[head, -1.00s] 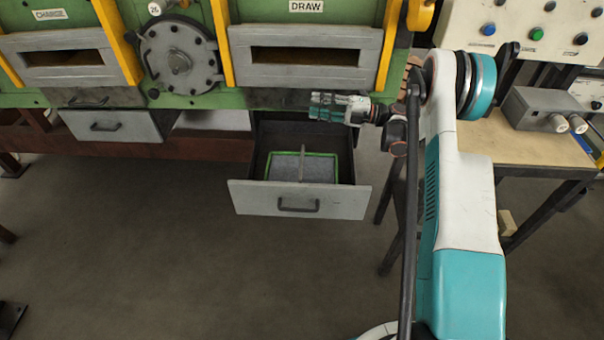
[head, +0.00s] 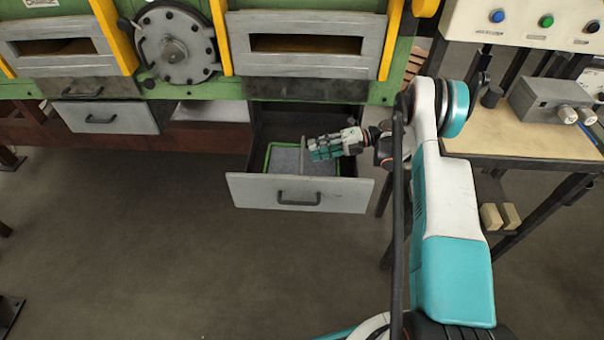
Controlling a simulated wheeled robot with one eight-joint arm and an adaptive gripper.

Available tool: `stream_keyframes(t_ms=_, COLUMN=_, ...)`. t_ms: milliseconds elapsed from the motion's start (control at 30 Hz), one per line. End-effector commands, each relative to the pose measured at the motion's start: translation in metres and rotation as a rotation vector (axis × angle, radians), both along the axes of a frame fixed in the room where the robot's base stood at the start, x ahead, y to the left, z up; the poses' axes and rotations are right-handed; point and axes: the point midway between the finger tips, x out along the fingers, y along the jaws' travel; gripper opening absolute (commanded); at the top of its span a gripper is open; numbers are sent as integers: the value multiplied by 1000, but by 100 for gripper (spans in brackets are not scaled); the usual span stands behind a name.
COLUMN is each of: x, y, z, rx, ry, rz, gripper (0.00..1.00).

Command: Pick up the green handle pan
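The pan (head: 285,159) lies inside the open drawer (head: 335,195) below the furnace. It is a shallow grey tray with a green rim, and a grey bar rises at its middle. My gripper (head: 316,151) is above the right part of the pan, close to the bar, and hides part of the pan. The gripper points left. Its fingers are small in this view, and I cannot tell whether they are open or shut or whether they touch the bar.
A workbench (head: 510,140) with a grey box (head: 548,101) stands to the right of my arm. The floor (head: 190,250) in front of the drawers is clear.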

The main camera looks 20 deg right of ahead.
Motion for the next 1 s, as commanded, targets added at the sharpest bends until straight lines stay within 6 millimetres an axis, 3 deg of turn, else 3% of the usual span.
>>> stream_keyframes(t_ms=167, x=3, y=11, z=-1, rx=0, ry=0, rz=-1, gripper=34)
stream_keyframes(t_ms=500, x=11, y=53, z=-4, rx=0, ry=0, rz=-1, gripper=34)
stream_keyframes(t_ms=733, x=12, y=55, z=-3, rx=1, ry=-1, rz=-2, gripper=34)
stream_keyframes(t_ms=900, x=12, y=55, z=-3, rx=1, ry=-1, rz=-2, gripper=0)
stream_keyframes(t_ms=1000, x=12, y=55, z=-3, rx=0, ry=0, rz=-2, gripper=0)
